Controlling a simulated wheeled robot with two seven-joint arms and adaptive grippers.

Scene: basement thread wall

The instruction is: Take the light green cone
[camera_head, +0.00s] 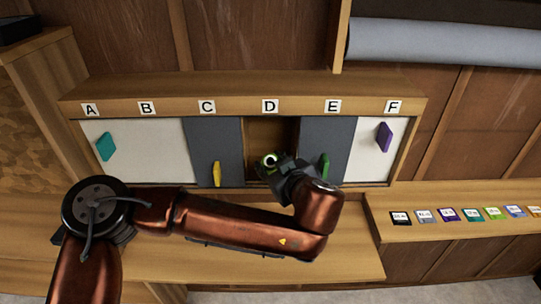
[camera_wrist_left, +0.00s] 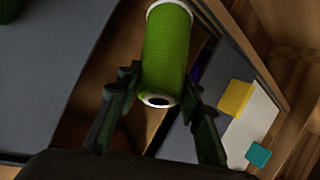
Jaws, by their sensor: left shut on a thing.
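The light green cone (camera_wrist_left: 166,55) of thread shows large in the left wrist view, with white ends and a dark hole in the near end. My left gripper (camera_wrist_left: 160,98) is shut on it, with one finger on each side. My left gripper (camera_head: 275,169) is in front of that compartment and hides part of the cone. My right gripper is in neither view.
Grey panels stand on both sides of the D opening, with a yellow handle (camera_head: 216,173) under C and a green handle (camera_head: 325,166) under E. White panels with a teal handle (camera_head: 106,147) and a purple handle (camera_head: 384,137) are at the ends. Several coloured cards lie on the right ledge (camera_head: 430,232).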

